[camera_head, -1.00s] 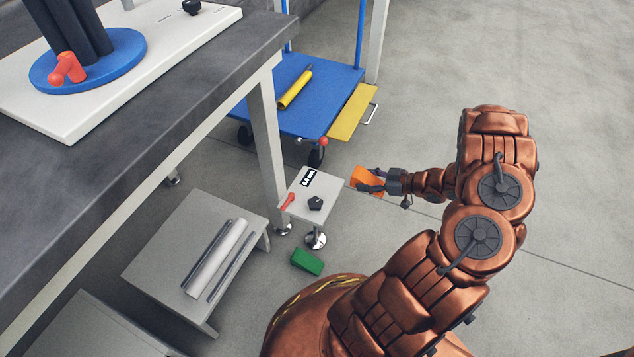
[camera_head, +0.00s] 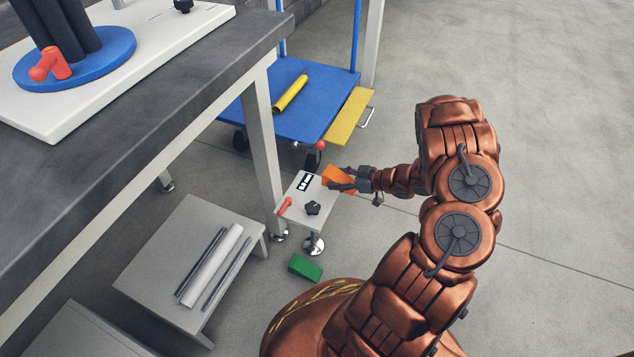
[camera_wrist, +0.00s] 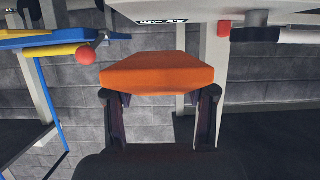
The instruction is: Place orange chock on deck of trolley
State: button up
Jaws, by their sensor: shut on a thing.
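The orange chock (camera_head: 337,176) is held in my gripper (camera_head: 345,181), near the right edge of a small light plate on a stand. In the wrist view the orange chock (camera_wrist: 157,73) sits between the two dark fingers of my gripper (camera_wrist: 160,97), which is shut on it. The trolley's blue deck (camera_head: 300,113) lies beyond, up and left of my gripper, with a yellow roll on it. The trolley also shows at the left of the wrist view (camera_wrist: 30,40). The chock is apart from the deck.
A small plate (camera_head: 296,207) with a red lever and a black knob stands beside my gripper. A green block (camera_head: 305,267) lies on the floor. A workbench (camera_head: 150,110) stands left.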

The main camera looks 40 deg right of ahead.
jog(key=b, duration=0.2)
send_over(318, 185)
jog(key=shift+s+d+f, duration=0.15)
jog(key=shift+f, duration=0.15)
jog(key=shift+w+a+f+b, duration=0.2)
jog(key=shift+f+b, duration=0.2)
jog(key=shift+f, duration=0.4)
jog(key=shift+w+a+f+b, duration=0.15)
jog(key=shift+f+b, duration=0.25)
jog(key=shift+f, duration=0.35)
jog(key=shift+d+f, duration=0.15)
jog(key=shift+f, duration=0.1)
jog(key=o, duration=1.3)
jog(key=shift+s, duration=0.1)
